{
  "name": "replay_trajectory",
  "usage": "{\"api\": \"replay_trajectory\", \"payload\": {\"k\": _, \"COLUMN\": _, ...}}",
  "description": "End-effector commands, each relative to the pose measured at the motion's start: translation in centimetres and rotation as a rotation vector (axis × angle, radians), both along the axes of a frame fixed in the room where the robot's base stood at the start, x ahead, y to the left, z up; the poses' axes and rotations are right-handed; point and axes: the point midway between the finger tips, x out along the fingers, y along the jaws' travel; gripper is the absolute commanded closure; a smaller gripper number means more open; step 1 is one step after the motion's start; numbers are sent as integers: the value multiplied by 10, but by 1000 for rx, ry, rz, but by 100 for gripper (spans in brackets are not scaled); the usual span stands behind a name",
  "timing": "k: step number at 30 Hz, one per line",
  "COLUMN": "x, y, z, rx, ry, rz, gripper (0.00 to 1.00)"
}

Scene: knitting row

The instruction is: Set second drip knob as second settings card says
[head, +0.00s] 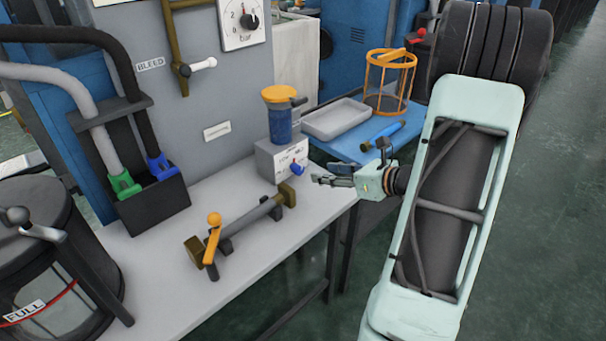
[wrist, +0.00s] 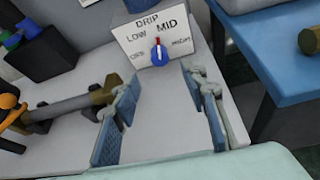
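The drip unit is a grey box (head: 283,160) with an orange-topped blue cup on it, standing at the bench's right end. Its white face (wrist: 143,30) reads DRIP, with OFF, LOW, MID and a partly turned HIGH label. The blue drip knob (wrist: 160,56) has a red-tipped pointer directed roughly upward, between LOW and MID; it also shows in the head view (head: 297,169). My gripper (head: 322,180) is open and empty, just in front of the knob. In the wrist view its blue-padded fingers (wrist: 161,78) are apart, with the knob beyond their tips. No settings card is readable.
A bar with an orange lever (head: 213,228) lies on the bench (head: 175,290), left of my gripper. A blue side table (head: 350,150) behind holds a grey tray (head: 336,119), a blue cylinder (head: 383,136) and an orange cage (head: 389,82). A gauge (head: 243,22) hangs above.

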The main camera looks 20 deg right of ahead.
Motion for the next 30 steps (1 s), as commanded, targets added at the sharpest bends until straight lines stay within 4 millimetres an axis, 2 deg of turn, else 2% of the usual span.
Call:
{"api": "replay_trajectory", "payload": {"k": 9, "x": 51, "y": 24, "z": -26, "rx": 4, "ry": 0, "rz": 4, "gripper": 60}}
{"api": "replay_trajectory", "payload": {"k": 15, "x": 74, "y": 33, "z": -35, "rx": 4, "ry": 0, "rz": 2, "gripper": 60}}
{"api": "replay_trajectory", "payload": {"k": 20, "x": 81, "y": 36, "z": -37, "rx": 4, "ry": 0, "rz": 1, "gripper": 60}}
{"api": "replay_trajectory", "payload": {"k": 27, "x": 82, "y": 36, "z": -37, "rx": 4, "ry": 0, "rz": 1, "gripper": 60}}
{"api": "replay_trajectory", "payload": {"k": 30, "x": 82, "y": 36, "z": -37, "rx": 4, "ry": 0, "rz": 1, "gripper": 69}}
